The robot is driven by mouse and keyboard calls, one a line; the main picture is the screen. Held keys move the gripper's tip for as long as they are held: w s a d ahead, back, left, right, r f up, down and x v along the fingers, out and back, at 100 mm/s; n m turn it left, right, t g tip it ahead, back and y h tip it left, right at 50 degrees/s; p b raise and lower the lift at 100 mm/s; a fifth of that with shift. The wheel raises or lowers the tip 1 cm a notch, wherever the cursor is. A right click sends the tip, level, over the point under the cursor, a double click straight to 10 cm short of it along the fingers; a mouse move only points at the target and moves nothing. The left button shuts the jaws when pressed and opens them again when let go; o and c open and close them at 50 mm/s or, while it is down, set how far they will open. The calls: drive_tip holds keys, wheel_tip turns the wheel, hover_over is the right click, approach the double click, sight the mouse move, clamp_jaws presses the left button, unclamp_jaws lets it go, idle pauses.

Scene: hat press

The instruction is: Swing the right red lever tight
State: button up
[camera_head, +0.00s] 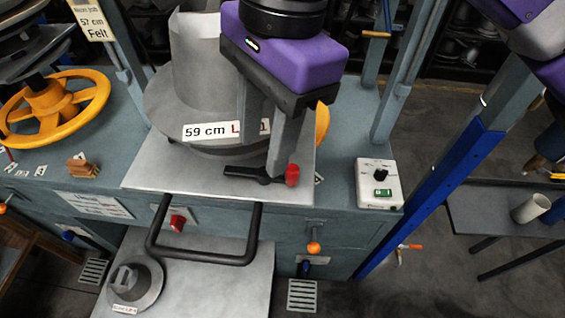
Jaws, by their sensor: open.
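The right red lever is a short black bar (250,173) with a red knob (292,175) at its right end. It lies on the front right of the grey metal plate, below the "59 cm" hat block (195,95). My gripper (262,152), with a purple body and two grey fingers, reaches down over the plate from above. Its fingers are apart, with nothing seen between them. The right finger comes down just left of the red knob and overlaps the bar in the picture. I cannot tell whether it touches the lever.
A black U-shaped handle (205,258) sticks out in front of the plate. A white control box (380,184) stands to the right on the bench. A yellow handwheel (50,108) is at the left. A blue upright (430,205) rises on the right.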

sight(293, 168)
drive_tip(key=d, duration=0.1)
drive_tip(key=w+d+h, duration=0.1)
drive_tip(key=w+d, duration=0.1)
drive_tip(key=shift+d+f+t+h, duration=0.15)
drive_tip(key=shift+f+t+h, duration=0.15)
drive_tip(key=shift+t, duration=0.1)
drive_tip(key=shift+f+p, duration=0.8)
drive_tip(key=shift+f, duration=2.95)
clamp_jaws()
